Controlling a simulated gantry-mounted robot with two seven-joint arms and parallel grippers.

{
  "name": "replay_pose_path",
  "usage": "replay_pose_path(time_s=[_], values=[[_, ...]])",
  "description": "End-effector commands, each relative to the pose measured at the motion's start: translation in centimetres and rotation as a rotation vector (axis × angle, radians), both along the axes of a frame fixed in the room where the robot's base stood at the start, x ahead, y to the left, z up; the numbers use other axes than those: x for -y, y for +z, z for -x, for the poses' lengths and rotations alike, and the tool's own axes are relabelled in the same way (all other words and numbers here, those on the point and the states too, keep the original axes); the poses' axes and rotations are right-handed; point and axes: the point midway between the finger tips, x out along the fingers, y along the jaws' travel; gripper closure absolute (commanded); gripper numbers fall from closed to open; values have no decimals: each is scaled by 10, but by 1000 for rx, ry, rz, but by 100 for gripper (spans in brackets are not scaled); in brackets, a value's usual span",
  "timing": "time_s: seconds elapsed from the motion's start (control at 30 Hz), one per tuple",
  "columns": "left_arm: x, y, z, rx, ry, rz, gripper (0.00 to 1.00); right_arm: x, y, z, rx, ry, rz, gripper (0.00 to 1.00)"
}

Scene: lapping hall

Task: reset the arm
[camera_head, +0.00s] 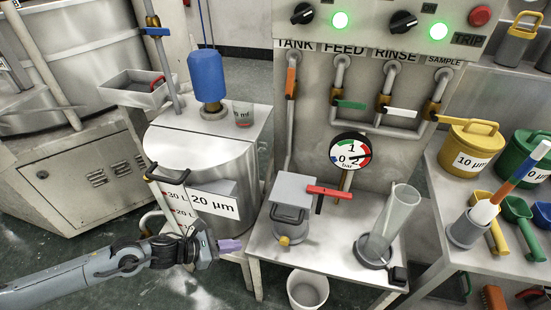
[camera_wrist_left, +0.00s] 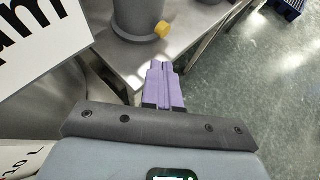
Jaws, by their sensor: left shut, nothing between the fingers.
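My left arm comes in from the left in the head view. Its gripper (camera_head: 229,246) has purple fingertips and is shut with nothing between them. It hangs in front of the 20 µm drum, beside the left edge of the steel bench. In the left wrist view the purple fingers (camera_wrist_left: 165,87) are together, pointing at the bench edge, with a grey pot with a yellow knob just beyond. My right gripper shows in neither view.
A steel bench (camera_head: 330,262) holds a grey pot (camera_head: 291,222) with a red-handled valve and a clear cylinder (camera_head: 385,230). A white bucket (camera_head: 308,289) stands below. The 20 µm sign (camera_head: 214,199) is close above my gripper. A side table (camera_head: 445,200) holds coloured cans and scoops.

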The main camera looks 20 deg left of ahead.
Motion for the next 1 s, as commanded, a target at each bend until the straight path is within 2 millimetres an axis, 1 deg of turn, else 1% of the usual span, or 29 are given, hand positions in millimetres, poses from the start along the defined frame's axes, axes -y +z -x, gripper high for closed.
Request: replay_pose_path(time_s=[0.07, 0.13, 0.17, 0.23, 0.27, 0.3, 0.33, 0.4, 0.47, 0.5, 0.57, 0.6, 0.67, 0.7, 0.73, 0.8, 0.87, 0.9, 1.0], values=[[2, -2, 7, -20, -1, 5, 100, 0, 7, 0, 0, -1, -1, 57], [13, -7, 19, -50, -3, 34, 100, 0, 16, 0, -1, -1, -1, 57], [21, -8, 24, -65, -2, 54, 100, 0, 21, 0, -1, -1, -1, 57], [46, -8, 39, -98, -1, 123, 100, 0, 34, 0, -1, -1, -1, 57], [60, -5, 46, -110, 0, 160, 100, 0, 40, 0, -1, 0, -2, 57], [79, 3, 56, -123, 1, 217, 100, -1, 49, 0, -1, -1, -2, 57], [95, 11, 62, -131, 7, 265, 100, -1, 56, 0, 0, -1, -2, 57], [127, 31, 74, -153, 53, 363, 100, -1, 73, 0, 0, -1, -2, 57], [147, 51, 81, -201, 138, 457, 100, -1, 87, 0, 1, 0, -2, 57], [157, 64, 83, -250, 216, 527, 100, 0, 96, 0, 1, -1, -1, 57], [164, 82, 86, -346, 360, 641, 100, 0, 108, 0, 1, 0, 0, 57], [164, 93, 87, -421, 475, 725, 100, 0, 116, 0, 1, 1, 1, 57], [159, 107, 90, -549, 671, 860, 100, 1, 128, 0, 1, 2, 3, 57], [152, 114, 93, -641, 819, 961, 100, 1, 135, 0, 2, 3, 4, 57], [145, 118, 96, -707, 931, 1033, 100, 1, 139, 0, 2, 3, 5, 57], [128, 122, 106, -844, 1185, 1199, 100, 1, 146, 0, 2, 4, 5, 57], [113, 124, 117, -945, 1400, 1336, 100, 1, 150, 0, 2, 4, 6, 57], [104, 124, 125, -1001, 1541, 1425, 100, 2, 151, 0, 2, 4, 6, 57], [84, 123, 145, -1094, 1867, 1633, 100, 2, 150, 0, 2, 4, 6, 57]])
